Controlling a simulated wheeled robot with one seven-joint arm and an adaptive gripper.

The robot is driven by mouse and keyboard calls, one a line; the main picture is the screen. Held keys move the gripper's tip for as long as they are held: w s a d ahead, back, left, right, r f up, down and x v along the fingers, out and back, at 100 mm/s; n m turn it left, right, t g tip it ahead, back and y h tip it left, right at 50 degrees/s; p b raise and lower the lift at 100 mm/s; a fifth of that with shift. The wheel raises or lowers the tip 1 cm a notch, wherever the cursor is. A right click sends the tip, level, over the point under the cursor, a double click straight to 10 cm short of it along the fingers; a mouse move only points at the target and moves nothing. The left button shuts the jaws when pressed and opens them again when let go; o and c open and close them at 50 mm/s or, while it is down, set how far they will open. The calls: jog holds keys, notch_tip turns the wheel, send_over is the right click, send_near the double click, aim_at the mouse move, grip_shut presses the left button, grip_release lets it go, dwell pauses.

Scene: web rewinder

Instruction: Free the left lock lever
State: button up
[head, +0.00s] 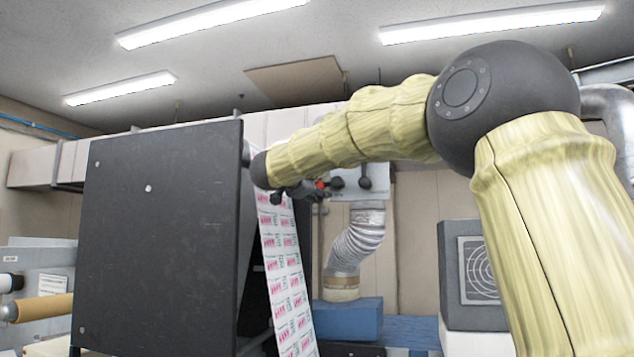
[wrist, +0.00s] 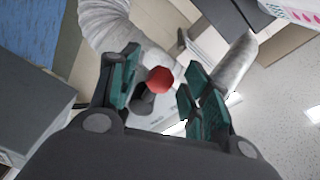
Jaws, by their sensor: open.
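A lever with a red knob (wrist: 159,80) shows in the wrist view between the two teal-padded fingers of my open gripper (wrist: 160,66). There is a visible gap on each side of the knob, and I cannot tell its depth between the fingers. In the head view the red knob (head: 320,184) shows small at the end of my gripper (head: 305,191), which partly covers it.
A large dark panel (head: 155,240) stands left of my gripper. A printed web (head: 284,265) hangs just below it. A ribbed silver duct (head: 357,243) runs down from the grey box. A grey cabinet with a round fan grille (head: 478,270) stands at right.

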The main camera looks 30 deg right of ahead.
jog(key=shift+w+d, duration=0.15)
jog(key=shift+s+r, duration=0.15)
jog(key=shift+s, duration=0.2)
jog(key=shift+w, duration=0.2)
jog(key=c, duration=1)
jog(key=shift+c, duration=0.2)
